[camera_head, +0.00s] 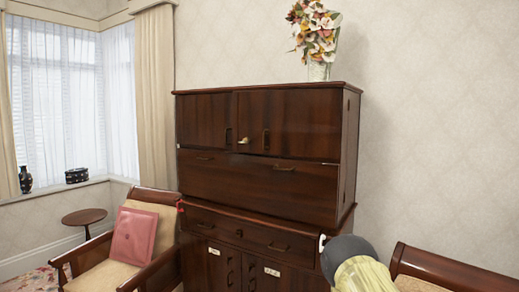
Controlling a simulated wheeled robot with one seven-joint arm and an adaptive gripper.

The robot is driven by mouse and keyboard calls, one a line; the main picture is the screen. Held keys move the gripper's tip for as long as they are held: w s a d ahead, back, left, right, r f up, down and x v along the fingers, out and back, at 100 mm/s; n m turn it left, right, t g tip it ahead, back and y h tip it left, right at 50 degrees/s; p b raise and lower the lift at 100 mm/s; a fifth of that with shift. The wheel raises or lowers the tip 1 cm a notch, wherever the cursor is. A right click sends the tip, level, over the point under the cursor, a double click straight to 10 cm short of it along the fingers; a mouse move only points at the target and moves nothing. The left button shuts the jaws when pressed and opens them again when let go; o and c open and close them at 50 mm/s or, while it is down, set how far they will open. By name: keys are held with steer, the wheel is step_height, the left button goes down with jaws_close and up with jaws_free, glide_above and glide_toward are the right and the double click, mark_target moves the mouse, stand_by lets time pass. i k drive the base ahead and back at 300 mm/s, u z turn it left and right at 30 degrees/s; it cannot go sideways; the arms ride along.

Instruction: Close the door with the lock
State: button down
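A dark wooden cabinet (262,181) stands against the wall in the middle of the view. Its upper part has a left door (205,120) and a right door (300,122), each with a dark handle. A small brass-coloured lock (243,140) shows at the left edge of the right door. The right door seems to stand slightly proud of the left one, but I cannot tell how far it is open. My gripper is not in view.
A flower vase (319,70) stands on the cabinet. An armchair with a pink cushion (134,235) stands at lower left, beside a small round table (85,217). Another chair (455,267) is at lower right. A dark grey and pale yellow rounded form (350,252) blocks the cabinet's lower right corner.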

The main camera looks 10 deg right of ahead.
mark_target(300, 122)
steer(key=z, duration=0.1)
steer(key=i, duration=0.85)
steer(key=u, duration=0.25)
